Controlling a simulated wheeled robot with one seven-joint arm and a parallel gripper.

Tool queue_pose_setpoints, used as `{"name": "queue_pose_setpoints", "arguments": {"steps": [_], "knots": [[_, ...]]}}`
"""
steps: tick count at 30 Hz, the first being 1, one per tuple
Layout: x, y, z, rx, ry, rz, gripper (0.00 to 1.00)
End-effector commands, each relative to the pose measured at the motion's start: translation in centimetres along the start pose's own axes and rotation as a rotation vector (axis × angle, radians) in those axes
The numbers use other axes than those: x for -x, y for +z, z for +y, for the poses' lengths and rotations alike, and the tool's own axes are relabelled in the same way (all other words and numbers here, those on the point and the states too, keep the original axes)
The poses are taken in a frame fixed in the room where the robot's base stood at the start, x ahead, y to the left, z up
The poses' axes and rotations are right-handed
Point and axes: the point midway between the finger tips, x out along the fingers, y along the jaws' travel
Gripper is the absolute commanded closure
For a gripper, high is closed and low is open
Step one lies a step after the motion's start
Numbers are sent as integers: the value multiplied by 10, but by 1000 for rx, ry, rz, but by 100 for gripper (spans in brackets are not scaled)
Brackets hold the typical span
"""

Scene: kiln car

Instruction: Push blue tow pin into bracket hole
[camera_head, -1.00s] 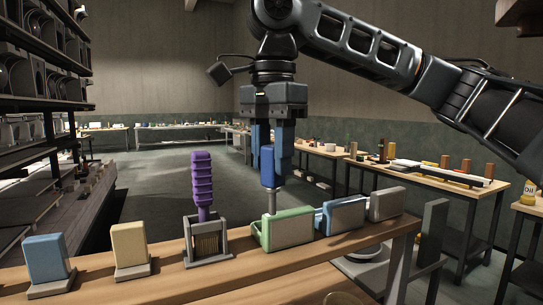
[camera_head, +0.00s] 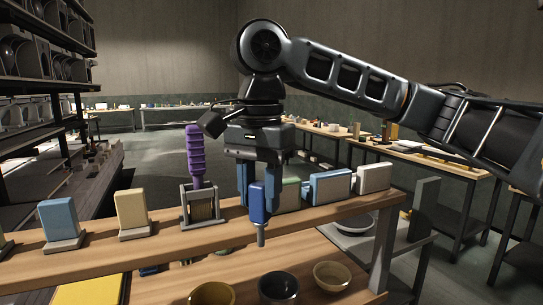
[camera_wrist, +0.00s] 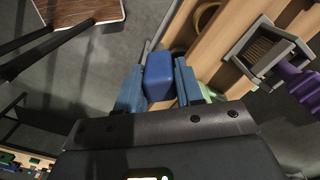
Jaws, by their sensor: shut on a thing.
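The blue tow pin (camera_head: 257,203) has a blue handle and a grey metal shank that points down, roughly upright. My gripper (camera_head: 256,190) is shut on its handle, with a blue finger on each side. The pin hangs in front of the green holder on the plank, and its tip overlaps the plank's front edge in the picture. In the wrist view the blue handle (camera_wrist: 159,77) sits between the two fingers, and its shank is hidden. I cannot make out the bracket hole in either view.
A purple-handled tool (camera_head: 195,155) stands in a grey frame (camera_head: 200,208) left of my gripper. A cream block (camera_head: 132,210) and a blue block (camera_head: 59,219) stand farther left. A blue holder (camera_head: 330,187) is to the right. Bowls (camera_head: 278,287) sit on the lower shelf.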

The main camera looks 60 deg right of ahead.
Motion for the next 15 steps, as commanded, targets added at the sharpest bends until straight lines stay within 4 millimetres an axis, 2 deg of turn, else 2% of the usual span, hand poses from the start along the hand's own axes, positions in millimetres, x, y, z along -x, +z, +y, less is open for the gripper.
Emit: {"name": "queue_pose_setpoints", "arguments": {"steps": [5,15], "knots": [[-60,22,-11,187,4,-9,100],[-218,74,-43,690,6,-11,100]]}}
